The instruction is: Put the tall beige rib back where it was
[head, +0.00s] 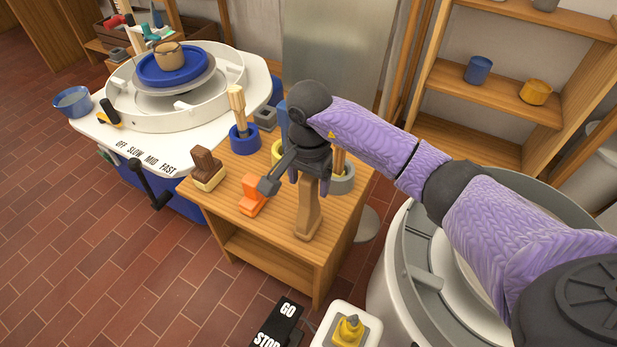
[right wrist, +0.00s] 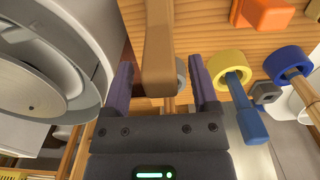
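The tall beige rib (head: 308,212) stands upright near the front edge of the small wooden table (head: 272,243). In the right wrist view the rib (right wrist: 157,50) runs down from the top edge, its near end between the fingers. My right gripper (head: 311,172) is over the rib's upper end, pointing down. In the wrist view the right gripper (right wrist: 162,88) is open, with a gap on each side of the rib. The rib's top is hidden by the gripper in the head view. My left gripper is not in view.
An orange tool (head: 252,196) and a brown block (head: 207,166) lie left of the rib. A grey ring holder (head: 343,180), a yellow ring (head: 277,152) and a blue ring holder (head: 244,141) stand behind. A potter's wheel (head: 175,92) is at left; another wheel (head: 415,265) is close on the right.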

